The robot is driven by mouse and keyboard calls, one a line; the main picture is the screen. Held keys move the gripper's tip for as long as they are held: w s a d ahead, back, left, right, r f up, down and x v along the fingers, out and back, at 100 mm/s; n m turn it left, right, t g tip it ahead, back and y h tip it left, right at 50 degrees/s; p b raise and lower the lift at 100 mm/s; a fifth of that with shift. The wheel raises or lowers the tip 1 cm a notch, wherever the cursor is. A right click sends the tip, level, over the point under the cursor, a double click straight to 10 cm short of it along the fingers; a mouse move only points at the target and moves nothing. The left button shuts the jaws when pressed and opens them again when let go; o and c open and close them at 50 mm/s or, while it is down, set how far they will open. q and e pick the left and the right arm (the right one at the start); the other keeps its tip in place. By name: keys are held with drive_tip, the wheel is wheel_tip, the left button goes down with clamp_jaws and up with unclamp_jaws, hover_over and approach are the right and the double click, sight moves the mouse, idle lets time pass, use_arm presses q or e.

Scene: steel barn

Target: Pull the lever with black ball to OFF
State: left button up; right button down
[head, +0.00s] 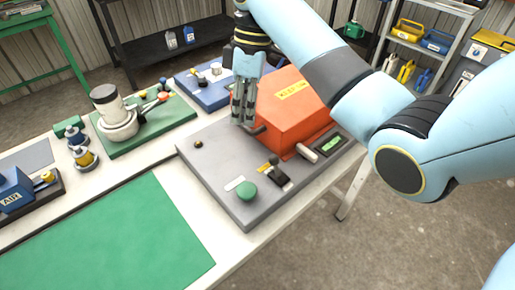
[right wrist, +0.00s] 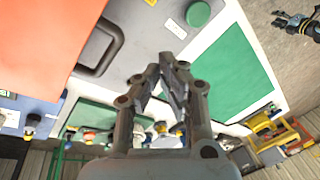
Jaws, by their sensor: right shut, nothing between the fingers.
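A grey panel (head: 219,172) with an orange-red machine housing (head: 290,109) stands on the bench. My right gripper (head: 241,122) is shut and empty, pointing down beside the housing's left end, near a dark handle (head: 256,130) and apart from the lever. Its fingers also show in the right wrist view (right wrist: 165,62). My left gripper (right wrist: 290,22) seems to show there, small and dark.
A small display (head: 332,144) and a pale bar handle (head: 307,153) are at the panel's right. A green board with a white grinder-like device (head: 118,122) stands to the left. A green mat (head: 110,245) lies clear at the front left.

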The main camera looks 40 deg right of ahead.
sight(276, 167)
drive_tip(key=shift+f, duration=0.1)
drive_tip(key=b+x, duration=0.2)
drive_tip(key=x, duration=0.8)
drive_tip(key=s+d, duration=0.1)
drive_tip(key=s+d+r+p, duration=0.1)
drive_tip(key=shift+d, duration=0.3)
drive_tip(key=shift+s+d, duration=0.2)
